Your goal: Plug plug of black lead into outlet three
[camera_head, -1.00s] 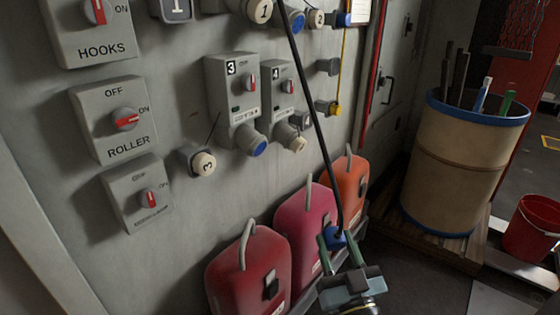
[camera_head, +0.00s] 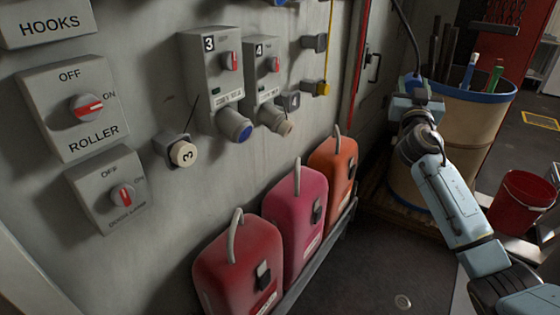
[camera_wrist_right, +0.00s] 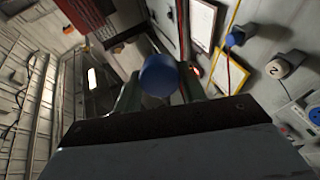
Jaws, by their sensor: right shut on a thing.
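My right gripper (camera_head: 418,84) is in front of the beige barrel. It is shut on the blue plug of the black lead, which shows between its fingers in the right wrist view (camera_wrist_right: 158,75). The black lead (camera_head: 408,25) runs up from the gripper and out of the top of the head view. Outlet three (camera_head: 202,84) is a grey wall box labelled 3 with a red switch. Its blue-ended socket (camera_head: 235,127) points down and outward. The gripper is well to the right of it. My left gripper is not in view.
Outlet four (camera_head: 263,82) is just right of outlet three. A cream cap marked 3 (camera_head: 183,154) sits to its left. Red, pink and orange cans (camera_head: 297,215) stand below along the wall. The barrel (camera_head: 465,122) and a red bucket (camera_head: 522,203) are at right.

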